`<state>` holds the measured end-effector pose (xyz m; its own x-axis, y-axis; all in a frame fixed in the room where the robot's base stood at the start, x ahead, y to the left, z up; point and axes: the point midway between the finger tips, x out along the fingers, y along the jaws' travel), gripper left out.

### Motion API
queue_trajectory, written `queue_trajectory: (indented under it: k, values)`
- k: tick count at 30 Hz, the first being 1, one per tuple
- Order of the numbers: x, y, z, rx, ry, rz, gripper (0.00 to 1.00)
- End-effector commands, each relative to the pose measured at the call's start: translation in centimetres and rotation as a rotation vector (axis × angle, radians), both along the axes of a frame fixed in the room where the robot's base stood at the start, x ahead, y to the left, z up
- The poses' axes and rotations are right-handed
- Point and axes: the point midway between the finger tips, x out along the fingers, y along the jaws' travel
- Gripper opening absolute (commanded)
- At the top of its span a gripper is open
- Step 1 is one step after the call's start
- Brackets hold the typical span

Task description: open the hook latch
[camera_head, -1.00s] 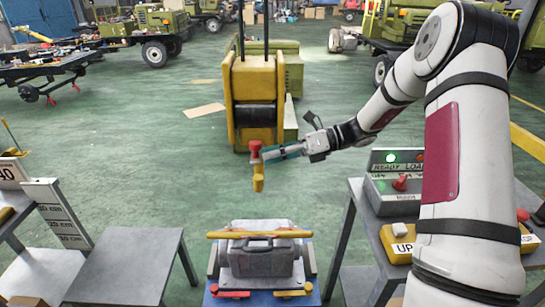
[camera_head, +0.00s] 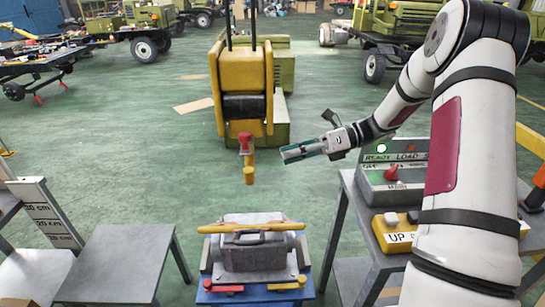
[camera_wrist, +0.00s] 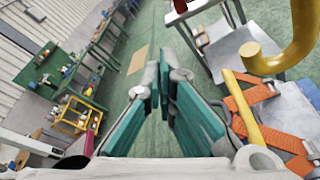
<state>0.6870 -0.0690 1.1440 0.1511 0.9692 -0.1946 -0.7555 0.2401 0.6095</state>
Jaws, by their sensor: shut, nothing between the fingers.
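The hook (camera_head: 249,175) hangs below the hoist in the head view. It is yellow, with a red part (camera_head: 245,141) above it. My gripper (camera_head: 284,155) is to the right of the hook with a visible gap, its teal fingers pointing left. In the wrist view the fingers (camera_wrist: 170,80) are shut and empty. The curved yellow hook (camera_wrist: 303,35) shows at the upper right of that view, and a dark red piece (camera_wrist: 185,5) at the top edge. The latch itself is too small to tell open from closed.
Below is a grey load (camera_head: 252,263) with a yellow bar (camera_head: 250,228) on a blue base. Right is a table with a control box (camera_head: 393,187) and a yellow UP button box (camera_head: 393,235). A grey table (camera_head: 118,262) stands left.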

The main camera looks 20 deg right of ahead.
Motion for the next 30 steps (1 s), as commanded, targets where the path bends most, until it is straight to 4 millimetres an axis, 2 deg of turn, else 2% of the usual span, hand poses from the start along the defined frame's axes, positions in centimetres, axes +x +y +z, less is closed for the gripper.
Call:
queue_trajectory:
  k: [3, 9, 28, 30]
  values:
    - [-0.2, -2.1, 0.2, -0.003, -0.001, -0.003, 0.0]
    - [-0.5, -3.9, 0.7, -0.001, -0.001, -0.001, 0.0]
    - [-0.6, -4.2, 0.9, -0.001, 0.0, 0.001, 0.0]
    - [-0.8, -3.7, 1.1, -0.018, -0.012, 0.013, 0.0]
